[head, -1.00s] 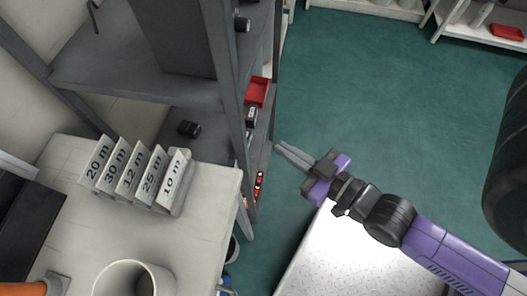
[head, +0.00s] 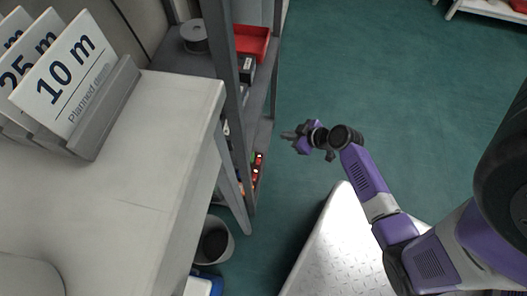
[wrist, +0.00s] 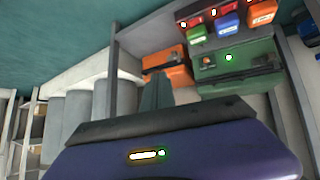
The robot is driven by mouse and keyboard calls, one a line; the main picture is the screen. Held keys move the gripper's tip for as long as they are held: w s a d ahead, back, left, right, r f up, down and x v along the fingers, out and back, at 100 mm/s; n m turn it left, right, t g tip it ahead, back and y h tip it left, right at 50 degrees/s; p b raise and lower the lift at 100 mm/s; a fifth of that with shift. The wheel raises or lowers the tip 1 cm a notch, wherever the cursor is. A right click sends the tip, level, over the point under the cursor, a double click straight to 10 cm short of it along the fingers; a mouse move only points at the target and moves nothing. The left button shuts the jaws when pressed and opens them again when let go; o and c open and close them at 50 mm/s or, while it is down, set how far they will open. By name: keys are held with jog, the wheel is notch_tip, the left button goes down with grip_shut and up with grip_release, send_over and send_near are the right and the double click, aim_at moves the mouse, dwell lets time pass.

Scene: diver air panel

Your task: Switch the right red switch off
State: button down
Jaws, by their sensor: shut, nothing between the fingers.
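In the head view, small red lit parts (head: 258,160) show on a lower level of the grey shelving, seen at a steep angle. They are too small to tell which one is the right red switch, or its position. In the wrist view, the fingers (wrist: 156,90) are together and hold nothing.
The wrist view shows an orange case (wrist: 168,68), a green case (wrist: 238,68) and a blue unit (wrist: 228,24) with a light. A red bin (head: 252,40) sits on the shelving. A white table (head: 150,150) holds depth cards. A bucket (head: 214,243) stands below.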

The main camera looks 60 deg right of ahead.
jog(key=s+a+f+n+y, duration=0.1)
jog(key=a+f+n+y, duration=0.1)
jog(key=a+n+y, duration=0.1)
jog(key=a+n, duration=0.1)
jog(key=a, duration=0.1)
jog(key=shift+s+a+g, duration=0.3)
jog(key=shift+a, duration=0.05)
jog(key=shift+f, duration=0.1)
jog(key=b, duration=0.4)
send_over(258, 162)
jog(key=s, duration=0.2)
notch_tip(258, 162, down, 8)
jog(key=r, duration=0.1)
jog(key=f+b, duration=0.1)
jog(key=d+f, duration=0.1)
jog(key=f, duration=0.1)
jog(key=shift+b, duration=0.4)
jog(key=shift+w+d+f, duration=0.1)
jog(key=shift+f, duration=0.4)
